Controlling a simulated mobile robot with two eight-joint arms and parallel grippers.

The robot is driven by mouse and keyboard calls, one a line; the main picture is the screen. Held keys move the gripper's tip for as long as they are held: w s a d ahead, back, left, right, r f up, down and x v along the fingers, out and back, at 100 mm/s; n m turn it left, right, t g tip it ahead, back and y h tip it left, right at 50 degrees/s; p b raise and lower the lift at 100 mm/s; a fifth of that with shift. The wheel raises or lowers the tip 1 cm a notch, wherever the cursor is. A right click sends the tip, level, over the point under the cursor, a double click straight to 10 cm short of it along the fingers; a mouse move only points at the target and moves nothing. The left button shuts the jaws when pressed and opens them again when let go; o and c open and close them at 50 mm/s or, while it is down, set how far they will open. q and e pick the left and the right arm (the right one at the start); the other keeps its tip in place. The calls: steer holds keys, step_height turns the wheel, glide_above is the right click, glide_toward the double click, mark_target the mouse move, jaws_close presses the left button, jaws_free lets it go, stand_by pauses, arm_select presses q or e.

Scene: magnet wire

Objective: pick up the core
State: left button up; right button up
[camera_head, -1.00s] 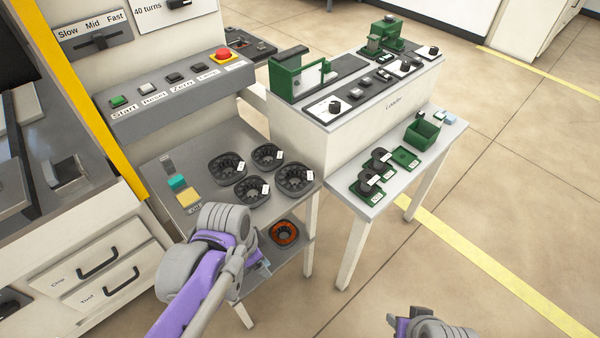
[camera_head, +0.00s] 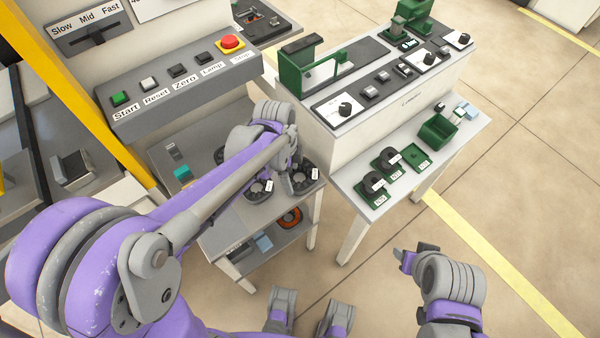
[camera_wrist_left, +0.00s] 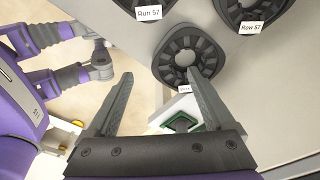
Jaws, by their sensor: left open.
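Several dark ring-shaped cores with white tags sit on the grey cart top (camera_head: 213,237). In the head view my left gripper (camera_head: 300,180) is over the front right core (camera_head: 311,176), and my arm hides the cores behind. In the left wrist view my left gripper (camera_wrist_left: 158,85) is open and empty. One core (camera_wrist_left: 188,57) lies just beyond its fingers, nearer the right finger. Two tagged cores, one at the top middle (camera_wrist_left: 133,6) and one at the top right (camera_wrist_left: 245,10), are partly cut off. My right gripper (camera_head: 405,259) is low, away from the cart.
A copper-coloured ring (camera_head: 289,218) lies on the cart's lower shelf. The loader (camera_head: 400,110) stands close on the right, its side shelf (camera_head: 375,204) holding green trays with dark parts and a green bin (camera_head: 437,131). A button panel (camera_head: 180,85) rises behind the cart.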

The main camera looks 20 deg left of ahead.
mark_target(297, 184)
arm_select(q)
steer(key=shift+w+d+f+b, duration=0.1)
steer(key=shift+d+f, duration=0.1)
steer(key=shift+f, duration=0.8)
steer(key=shift+w+d+f+b, duration=0.15)
steer(key=shift+d+f, duration=0.1)
steer(key=shift+f, duration=0.8)
steer(key=shift+w+d+f+b, duration=0.1)
steer(key=shift+d+f, duration=0.1)
steer(key=shift+f, duration=0.8)
jaws_close()
